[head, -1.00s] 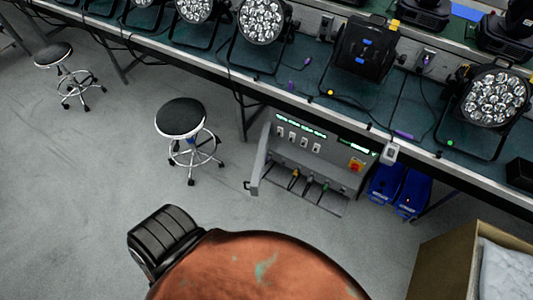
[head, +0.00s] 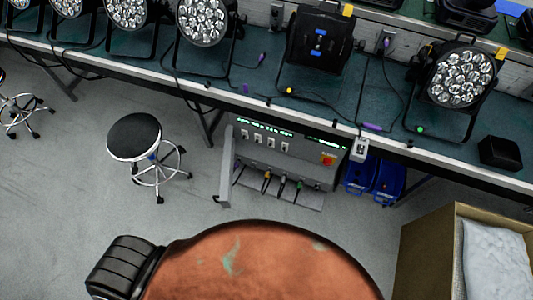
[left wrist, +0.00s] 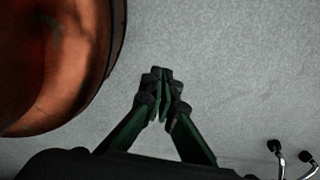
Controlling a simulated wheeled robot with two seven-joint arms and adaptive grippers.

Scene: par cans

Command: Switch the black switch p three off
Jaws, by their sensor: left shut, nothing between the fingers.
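A grey control panel (head: 320,154) stands under the front of the bench in the head view. It has a row of several small switches (head: 258,138) with lit displays above them and a red-and-yellow switch (head: 328,159) at its right. The switch labels are too small to read, so I cannot tell which is p three. My left gripper (left wrist: 162,78) shows in the left wrist view, shut and empty, above bare grey floor. No gripper shows in the head view, and the right one is not seen.
A long bench (head: 390,144) carries several par lights (head: 460,78). A black stool (head: 134,137) stands left of the panel. Blue bins (head: 374,181) are right of it, and a cardboard box (head: 428,252) is at the lower right.

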